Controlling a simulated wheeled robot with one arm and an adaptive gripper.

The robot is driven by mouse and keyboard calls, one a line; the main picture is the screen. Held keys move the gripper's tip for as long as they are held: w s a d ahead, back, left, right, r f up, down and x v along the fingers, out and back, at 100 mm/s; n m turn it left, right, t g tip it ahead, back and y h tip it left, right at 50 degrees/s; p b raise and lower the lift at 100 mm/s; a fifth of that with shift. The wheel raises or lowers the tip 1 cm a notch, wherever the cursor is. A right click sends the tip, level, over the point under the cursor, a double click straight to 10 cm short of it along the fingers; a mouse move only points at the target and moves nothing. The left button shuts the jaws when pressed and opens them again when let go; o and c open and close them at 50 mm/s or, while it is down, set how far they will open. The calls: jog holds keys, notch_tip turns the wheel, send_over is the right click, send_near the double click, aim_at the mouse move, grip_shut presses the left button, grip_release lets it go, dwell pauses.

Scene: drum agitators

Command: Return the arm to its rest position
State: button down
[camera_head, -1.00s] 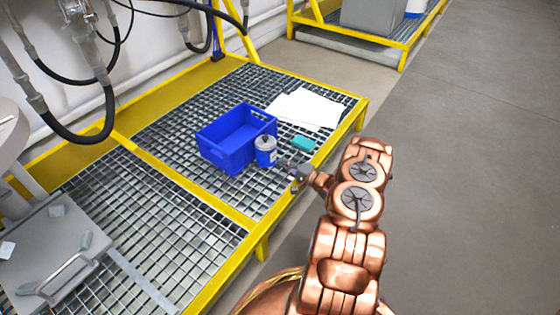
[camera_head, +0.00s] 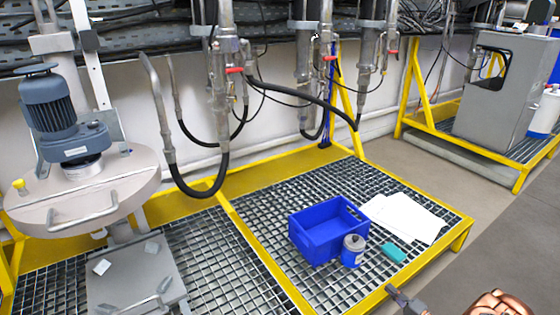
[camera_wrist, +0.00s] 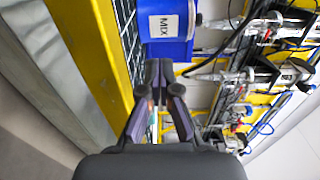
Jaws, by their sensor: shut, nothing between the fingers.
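My gripper (camera_head: 392,291) is at the lower right of the head view, at the front yellow edge of the platform. My copper-coloured arm shows only in the bottom right corner. In the wrist view my gripper (camera_wrist: 159,68) has its dark fingers together with nothing between them. The blue-and-grey canister (camera_head: 352,252) stands upright on the grating, up and left of my gripper and apart from it. The wrist view shows a white MIX label (camera_wrist: 165,26) on a blue surface beyond the fingertips.
A blue crate (camera_head: 316,240) stands behind the canister. White sheets (camera_head: 405,217) and a teal block (camera_head: 393,252) lie to its right. The yellow platform rail (camera_head: 452,238) borders the grating. Hoses and a motor-topped drum lid (camera_head: 85,190) stand left. Grey floor (camera_head: 505,235) is clear at right.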

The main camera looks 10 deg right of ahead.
jog(key=w+d+r+n+g+h+p, duration=0.25)
jog(key=w+r+p, duration=0.35)
jog(key=r, duration=0.4)
jog(key=w+d+r+n+g+h+p, duration=0.2)
jog(key=w+r+h+p, duration=0.15)
jog(key=w+r, duration=0.6)
jog(key=s+a+r+n+g+h+p, duration=0.15)
jog(key=a+r+p, duration=0.25)
jog(key=r, duration=0.8)
jog(key=a+r+n+g+h+p, duration=0.1)
jog(key=a+r+g+p, duration=0.3)
jog(key=r, duration=0.8)
jog(key=s+a+r+n+g+p, duration=0.25)
jog(key=s+a+r+p, duration=0.55)
jog(key=s+a+r, duration=0.7)
jog(key=s+a+r+n+g+y+p, duration=0.1)
jog(key=s+a+r+g+p, duration=0.1)
jog(key=s+a+r, duration=0.3)
jog(key=s+a+r+n+g+y+p, duration=0.1)
jog(key=s+a+r+p, duration=0.3)
jog(key=s, duration=1)
jog(key=s+a+r+n+g+y+p, duration=0.1)
jog(key=s+a+r+n+g+p, duration=0.2)
jog(key=s+a+r, duration=0.2)
jog(key=s+a, duration=0.3)
jog(key=s, duration=0.2)
jog(key=shift+a+r+p, duration=0.3)
jog(key=shift+a, duration=0.1)
